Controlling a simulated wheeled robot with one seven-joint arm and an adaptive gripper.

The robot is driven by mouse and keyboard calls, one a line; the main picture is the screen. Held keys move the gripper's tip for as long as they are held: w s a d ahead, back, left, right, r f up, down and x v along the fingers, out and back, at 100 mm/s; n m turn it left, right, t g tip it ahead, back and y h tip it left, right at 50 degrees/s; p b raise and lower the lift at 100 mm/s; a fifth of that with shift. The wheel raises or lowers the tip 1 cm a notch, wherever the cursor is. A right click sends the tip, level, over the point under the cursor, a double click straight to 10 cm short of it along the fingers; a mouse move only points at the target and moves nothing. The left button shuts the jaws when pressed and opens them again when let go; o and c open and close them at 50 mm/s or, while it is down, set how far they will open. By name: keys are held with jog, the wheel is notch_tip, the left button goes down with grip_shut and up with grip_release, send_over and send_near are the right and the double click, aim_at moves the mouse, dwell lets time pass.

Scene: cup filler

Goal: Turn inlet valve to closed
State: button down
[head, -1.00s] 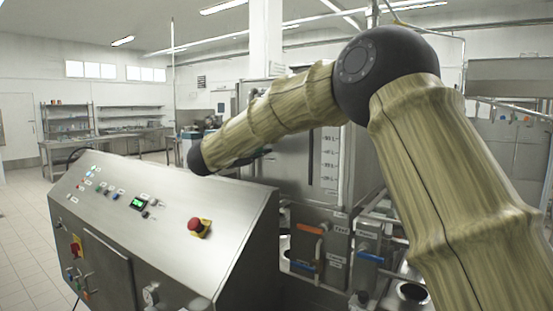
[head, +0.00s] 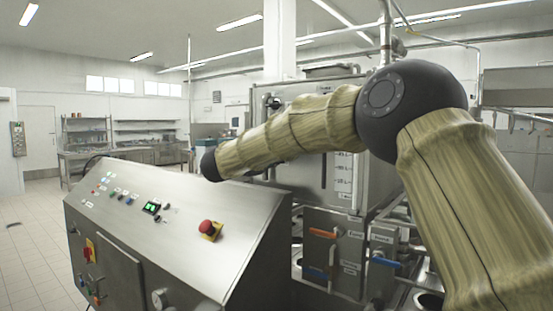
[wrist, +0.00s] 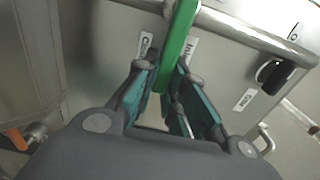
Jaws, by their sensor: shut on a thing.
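The inlet valve's green handle (wrist: 180,40) runs down from the top edge of the wrist view, crossing a metal pipe. My gripper (wrist: 165,80) is shut on the handle's lower end, with one finger on each side. A white label (wrist: 145,45), partly covered and seeming to read "Closed", is left of the handle. Another label (wrist: 190,48), seeming to begin "Inle", is just to its right. In the head view the gripper and the green handle are hidden at the far end of my arm.
In the wrist view, a black knob (wrist: 272,76) sits right of the fingers, and an orange handle (wrist: 16,138) is at lower left. In the head view, a control console (head: 180,240) with a red emergency button (head: 208,227) stands in front. Orange (head: 323,233) and blue (head: 385,262) handles are right of it.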

jog(key=shift+a, duration=0.1)
jog(key=c, duration=1.5)
grip_release()
jog(key=shift+w+a+f, duration=0.1)
jog(key=shift+o, duration=0.2)
jog(key=v, duration=1.2)
